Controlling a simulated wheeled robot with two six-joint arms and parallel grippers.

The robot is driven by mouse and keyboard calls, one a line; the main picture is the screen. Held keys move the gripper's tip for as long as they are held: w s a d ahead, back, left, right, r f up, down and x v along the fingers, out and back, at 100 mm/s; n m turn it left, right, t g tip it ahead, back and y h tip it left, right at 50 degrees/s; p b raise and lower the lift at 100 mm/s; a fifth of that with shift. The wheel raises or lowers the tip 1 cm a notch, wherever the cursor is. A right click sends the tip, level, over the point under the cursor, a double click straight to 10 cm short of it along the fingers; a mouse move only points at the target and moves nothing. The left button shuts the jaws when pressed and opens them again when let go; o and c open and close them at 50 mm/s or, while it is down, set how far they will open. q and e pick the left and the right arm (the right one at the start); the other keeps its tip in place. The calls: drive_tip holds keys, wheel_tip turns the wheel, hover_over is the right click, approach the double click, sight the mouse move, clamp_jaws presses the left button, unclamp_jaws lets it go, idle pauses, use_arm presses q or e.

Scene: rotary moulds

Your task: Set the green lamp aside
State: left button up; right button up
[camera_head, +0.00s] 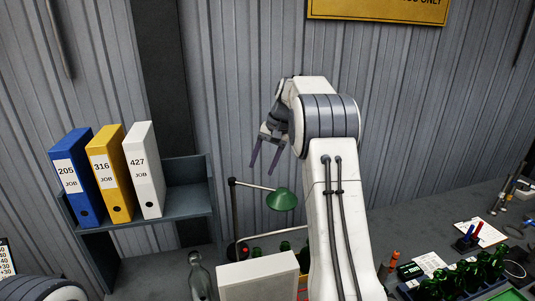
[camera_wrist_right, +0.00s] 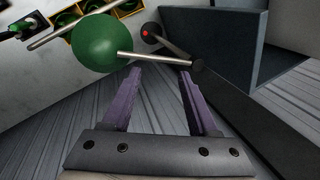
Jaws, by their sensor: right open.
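The green lamp (camera_head: 282,199) stands on the grey worktop behind a white box, with a green dome shade on a thin pale arm from a dark upright post. My right gripper (camera_head: 263,169) is above the lamp in the head view, fingers pointing down, open and empty. In the right wrist view the purple fingers (camera_wrist_right: 158,76) point towards the lamp's pale arm, which crosses just beyond their tips. The shade (camera_wrist_right: 96,42) is left of the fingers there, and the post top lies to the right. The fingers appear apart from the lamp. My left gripper is not in view.
A shelf (camera_head: 165,217) with blue, yellow and white binders (camera_head: 142,170) stands left of the lamp. A white box (camera_head: 258,277) and a clear bottle (camera_head: 199,278) are in front. Green bottles (camera_head: 465,277) fill a crate at right. Open worktop (camera_head: 410,222) lies right of my arm.

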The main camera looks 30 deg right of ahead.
drive_tip(key=v, duration=0.7)
idle(0.4)
